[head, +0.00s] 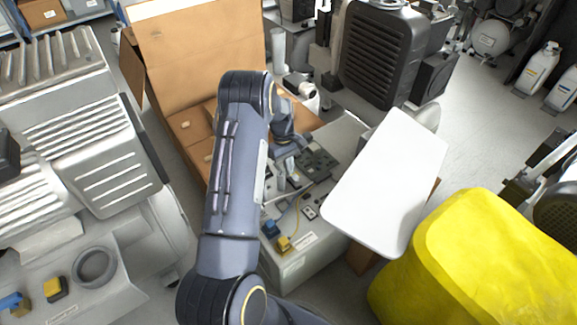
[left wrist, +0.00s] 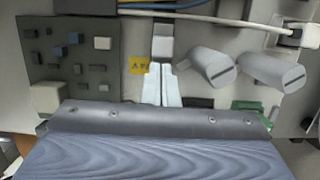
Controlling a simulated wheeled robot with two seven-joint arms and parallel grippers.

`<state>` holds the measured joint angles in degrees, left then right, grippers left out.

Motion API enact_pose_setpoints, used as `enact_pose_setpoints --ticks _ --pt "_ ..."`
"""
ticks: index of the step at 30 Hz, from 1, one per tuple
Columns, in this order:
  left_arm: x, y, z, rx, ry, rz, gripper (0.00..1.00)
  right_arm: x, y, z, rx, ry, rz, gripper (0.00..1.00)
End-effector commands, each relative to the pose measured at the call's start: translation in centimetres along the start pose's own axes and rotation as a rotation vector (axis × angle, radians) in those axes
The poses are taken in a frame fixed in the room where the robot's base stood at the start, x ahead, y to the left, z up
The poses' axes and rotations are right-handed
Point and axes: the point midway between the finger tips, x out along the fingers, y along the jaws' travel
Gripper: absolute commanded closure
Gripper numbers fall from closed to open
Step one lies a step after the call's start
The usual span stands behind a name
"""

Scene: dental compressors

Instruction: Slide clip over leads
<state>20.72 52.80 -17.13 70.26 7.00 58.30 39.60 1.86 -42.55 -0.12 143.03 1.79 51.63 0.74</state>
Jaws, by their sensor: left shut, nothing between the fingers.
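My left gripper (head: 291,168) reaches down to the panel of the grey unit (head: 298,262). In the left wrist view the left gripper (left wrist: 163,72) has its pale fingers together with nothing between them. A small light-grey block (left wrist: 162,46), possibly the clip, stands right at the fingertips; I cannot tell whether they touch. Leads cross above it: a white lead (left wrist: 225,20), with a blue one and a yellow one near the top edge. The white lead runs right to a white connector (left wrist: 300,35). My right gripper is not in view.
A dark circuit board (left wrist: 75,60) lies left of the fingers; two grey cylinders (left wrist: 262,70) stand close on the right. A cardboard box (head: 195,45) is behind my arm. A white panel (head: 388,183) and a yellow object (head: 490,265) crowd the right.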

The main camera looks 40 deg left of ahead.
Motion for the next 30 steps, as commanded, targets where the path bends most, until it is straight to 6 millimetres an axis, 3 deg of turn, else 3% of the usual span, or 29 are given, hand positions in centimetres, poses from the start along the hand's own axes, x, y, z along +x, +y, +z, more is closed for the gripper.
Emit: enact_pose_setpoints --ticks 9,21,25,30 --pt "0.8 0.1 4.1 0.002 -0.001 -0.001 1.0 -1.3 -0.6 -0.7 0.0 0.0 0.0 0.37" --pt "1.2 0.0 4.6 0.001 -0.004 -0.002 1.0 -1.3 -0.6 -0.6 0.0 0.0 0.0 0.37" --pt "0.1 0.0 4.7 0.001 -0.004 -0.001 1.0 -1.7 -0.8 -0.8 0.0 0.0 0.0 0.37" --pt "-3.1 0.1 4.6 0.001 0.001 0.003 1.0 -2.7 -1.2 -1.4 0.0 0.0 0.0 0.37"
